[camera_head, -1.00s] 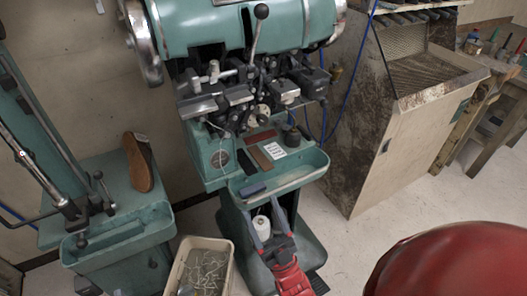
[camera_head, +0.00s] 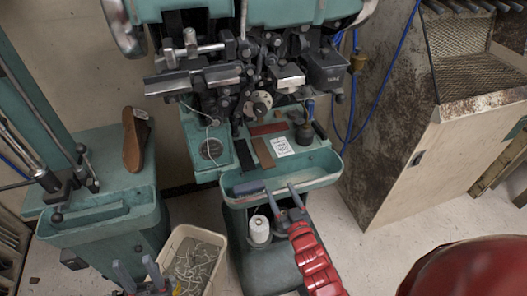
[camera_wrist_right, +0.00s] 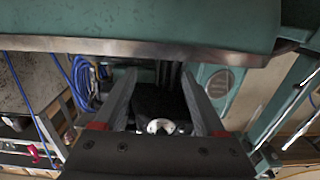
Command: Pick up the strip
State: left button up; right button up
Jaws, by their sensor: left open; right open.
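Several flat strips are on the green machine (camera_head: 221,150) in the head view. A brown strip (camera_head: 263,152) and a reddish strip (camera_head: 268,129) lie on its bed, with a dark strip (camera_head: 243,155) beside the brown one. A blue-grey strip (camera_head: 248,187) lies in the front tray (camera_head: 316,178). My right gripper (camera_head: 283,196) is open and empty at the tray's front edge, right of the blue-grey strip. The right wrist view shows its spread fingers (camera_wrist_right: 158,88) near a green edge, with no strip visible. My left gripper (camera_head: 137,268) is open at the bottom left, far from the strips.
A white label (camera_head: 281,147) and a dark round pot (camera_head: 304,133) stand near the strips. A brown sole (camera_head: 135,140) rests on the left machine. A red rounded object (camera_head: 465,270) fills the lower right.

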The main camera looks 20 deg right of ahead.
jog(key=w, duration=0.4)
jog(key=shift+w+a+r+p, duration=0.1)
jog(key=shift+w+r+p, duration=0.1)
jog(key=shift+w+p, duration=0.1)
jog(key=shift+w+f, duration=0.15)
jog(key=shift+w, duration=0.2)
jog(key=w, duration=0.1)
jog(key=p, duration=0.2)
send_near(263, 153)
jog(key=shift+w+a, duration=0.1)
jog(key=shift+w, duration=1.1)
grip_shut()
